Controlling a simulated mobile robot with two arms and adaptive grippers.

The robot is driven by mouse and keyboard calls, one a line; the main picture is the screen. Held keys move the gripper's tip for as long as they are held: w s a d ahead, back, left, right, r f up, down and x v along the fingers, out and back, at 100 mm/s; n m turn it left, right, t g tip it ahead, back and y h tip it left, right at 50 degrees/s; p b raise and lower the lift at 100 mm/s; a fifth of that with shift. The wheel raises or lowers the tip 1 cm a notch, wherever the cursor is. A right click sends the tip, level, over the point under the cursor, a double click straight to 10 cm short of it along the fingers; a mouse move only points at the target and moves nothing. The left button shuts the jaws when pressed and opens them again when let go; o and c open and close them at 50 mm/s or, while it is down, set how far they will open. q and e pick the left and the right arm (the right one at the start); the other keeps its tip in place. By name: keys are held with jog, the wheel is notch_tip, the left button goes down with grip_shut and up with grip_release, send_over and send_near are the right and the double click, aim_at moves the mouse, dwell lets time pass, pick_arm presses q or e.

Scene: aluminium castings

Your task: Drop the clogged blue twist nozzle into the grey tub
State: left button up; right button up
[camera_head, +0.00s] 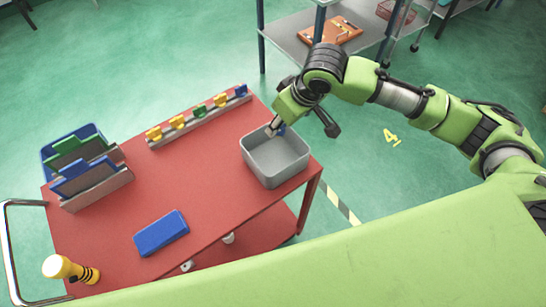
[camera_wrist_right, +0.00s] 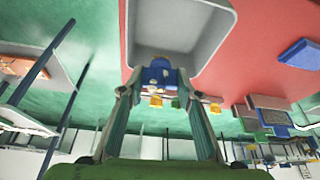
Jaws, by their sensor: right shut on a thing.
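The grey tub (camera_head: 277,165) stands empty near the right corner of the red cart top. It also shows at the top of the right wrist view (camera_wrist_right: 180,40). My right gripper (camera_head: 275,127) is at the tub's far rim, pointing down toward it. It is shut on the blue twist nozzle (camera_head: 282,131), which is mostly hidden in the head view. In the right wrist view the blue nozzle (camera_wrist_right: 160,74) sits between the fingertips, just beside the tub's edge in the picture. My left gripper is not in view.
A rail (camera_head: 200,124) with several yellow, green and blue nozzles lies along the cart's far edge. A rack with blue and green plates (camera_head: 85,170) stands at left. A blue case (camera_head: 161,233) and a yellow torch (camera_head: 68,269) are nearer. The cart's middle is clear.

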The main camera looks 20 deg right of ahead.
jog(key=o, duration=1.2)
jog(key=shift+r, duration=0.1)
jog(key=v, duration=1.1)
jog(key=shift+s+d+r, duration=0.15)
jog(key=shift+s+r, duration=0.1)
jog(key=shift+r, duration=0.1)
